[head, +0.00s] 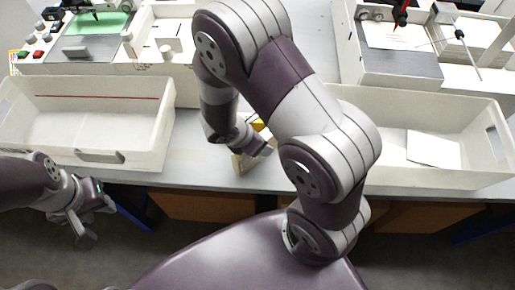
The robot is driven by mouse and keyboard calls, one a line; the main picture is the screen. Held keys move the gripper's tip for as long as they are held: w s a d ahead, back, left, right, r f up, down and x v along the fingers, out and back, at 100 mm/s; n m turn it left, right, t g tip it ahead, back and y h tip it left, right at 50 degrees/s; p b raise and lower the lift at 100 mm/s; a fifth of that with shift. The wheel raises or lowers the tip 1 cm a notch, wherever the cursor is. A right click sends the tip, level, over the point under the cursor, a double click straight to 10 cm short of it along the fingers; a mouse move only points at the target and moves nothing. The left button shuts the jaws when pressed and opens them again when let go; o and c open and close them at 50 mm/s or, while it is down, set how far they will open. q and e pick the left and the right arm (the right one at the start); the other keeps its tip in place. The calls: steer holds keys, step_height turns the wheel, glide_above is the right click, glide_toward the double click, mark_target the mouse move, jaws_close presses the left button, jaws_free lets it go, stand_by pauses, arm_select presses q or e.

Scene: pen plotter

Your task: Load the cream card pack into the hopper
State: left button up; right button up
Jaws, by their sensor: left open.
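My left gripper (88,223) is open and empty, low at the left in front of the table edge. My right arm crosses the middle of the view, and its gripper (254,150) is at the table's front edge, partly hidden by its own wrist. A small cream-tan block (241,164), possibly the card pack, is right at this gripper; I cannot tell whether the fingers hold it. A pale flat piece (433,148) lies in the right tray. I cannot make out for sure which part is the hopper.
A white tray (168,130) stands at the left and another (490,180) at the right. Behind them are two plotter machines, the left with a green sheet (105,22), the right with a white sheet (388,36). A bit of yellow (258,125) shows behind my right wrist.

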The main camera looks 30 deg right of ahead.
steer(key=shift+f, duration=0.2)
stand_by(0.4)
steer(key=shift+c, duration=0.3)
jaws_close()
